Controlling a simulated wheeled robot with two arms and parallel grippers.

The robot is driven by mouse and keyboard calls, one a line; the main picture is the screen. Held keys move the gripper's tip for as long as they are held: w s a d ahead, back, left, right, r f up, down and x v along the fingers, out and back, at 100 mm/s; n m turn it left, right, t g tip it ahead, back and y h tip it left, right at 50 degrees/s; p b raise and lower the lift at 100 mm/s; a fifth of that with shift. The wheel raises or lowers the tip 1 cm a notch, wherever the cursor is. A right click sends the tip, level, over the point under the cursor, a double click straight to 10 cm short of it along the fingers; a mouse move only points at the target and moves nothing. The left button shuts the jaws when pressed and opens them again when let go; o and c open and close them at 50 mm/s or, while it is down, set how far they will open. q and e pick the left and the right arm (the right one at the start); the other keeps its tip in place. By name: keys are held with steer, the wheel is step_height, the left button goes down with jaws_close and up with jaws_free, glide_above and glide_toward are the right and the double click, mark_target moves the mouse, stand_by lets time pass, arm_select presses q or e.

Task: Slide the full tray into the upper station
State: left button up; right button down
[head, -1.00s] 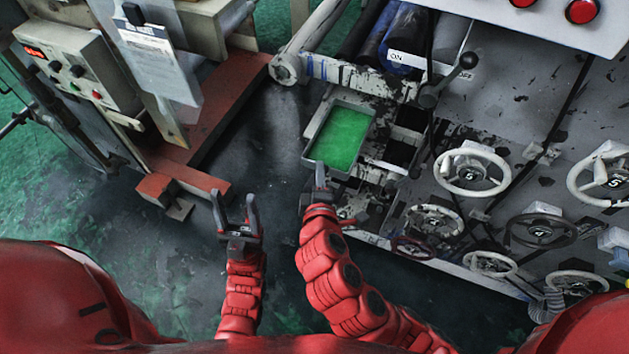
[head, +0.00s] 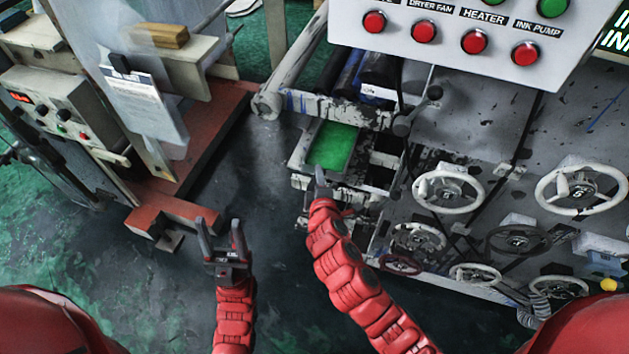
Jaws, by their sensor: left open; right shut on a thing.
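The tray (head: 296,156) is pale and rectangular and holds bright green liquid (head: 330,147). It lies level in the side of the machine at mid picture, its far end close under the rollers. My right gripper (head: 320,176) is at the tray's near edge and shut on it; the arm and the steep view hide the exact grip. The upper station is the bay under the rollers where the tray sits, and its inside is hidden. My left gripper (head: 223,236) is open and empty above the floor, to the left of and nearer than the tray.
Dark rollers (head: 378,72) lie behind the tray. Several handwheels (head: 449,191) stick out to its right, and a button panel (head: 455,38) hangs above. A cabinet with a red base (head: 175,217) stands on the left. The dark floor between is clear.

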mark_target(331, 153)
steer(key=w+d, duration=0.1)
steer(key=w, duration=0.2)
steer(key=w+d+p, duration=0.1)
steer(key=w, duration=0.2)
steer(key=w+d, duration=0.1)
steer(key=w, duration=0.2)
steer(key=shift+f+p, duration=0.2)
steer(key=shift+p, duration=0.2)
steer(key=shift+w+d+f, duration=0.2)
steer(key=shift+w, duration=0.95)
steer(key=shift+d, duration=0.1)
steer(key=c, duration=0.7)
jaws_free()
